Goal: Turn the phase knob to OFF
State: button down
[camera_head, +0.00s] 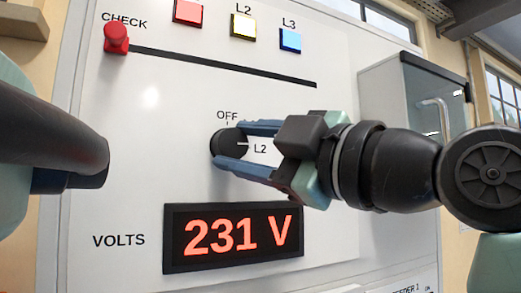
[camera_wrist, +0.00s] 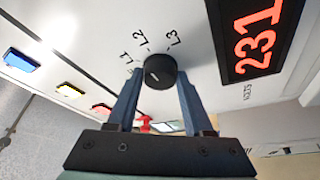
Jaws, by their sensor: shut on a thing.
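The phase knob (camera_head: 227,145) is a round black knob on the white panel.
The volts display (camera_head: 233,237) below the knob reads 231 V. A red CHECK slider (camera_head: 116,38) sits at the left end of a black slot. Red, yellow (camera_head: 243,25) and blue (camera_head: 290,40) lamps are above. A grey cabinet (camera_head: 420,95) stands at right.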

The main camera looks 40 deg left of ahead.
jog(key=n, duration=0.1)
jog(key=n+h+p, duration=0.1)
jog(key=n, duration=0.1)
jog(key=n+g, duration=0.1)
jog(key=n, duration=0.1)
jog(key=shift+r+h+p, duration=0.3)
jog(key=shift+h+p, duration=0.05)
jog(key=shift+h, duration=0.05)
jog(key=n+p, duration=0.1)
jog(key=n, duration=0.1)
jog(key=n+h+p, duration=0.1)
jog(key=n, duration=0.1)
jog(key=shift+r+h, duration=0.2)
jog(key=shift+h, duration=0.1)
jog(key=n+p, duration=0.1)
jog(key=n+t+h, duration=0.1)
jog(key=n, duration=0.1)
jog(key=shift+r+n+h+p, duration=0.15)
jog(key=shift+n+h+p, duration=0.15)
jog(key=shift+p, duration=0.1)
jog(key=shift+s+n+t+h+p, duration=0.1)
jog(key=shift+n+t+h+p, duration=0.45)
jog(key=shift+n, duration=0.85)
jog(key=shift+c, duration=1.4)
grip_release()
jog(key=shift+a, duration=0.1)
jog(key=b+v, duration=0.3)
jog(key=v, duration=1)
jog(key=shift+s+b, duration=0.2)
jog(key=shift+b, duration=0.15)
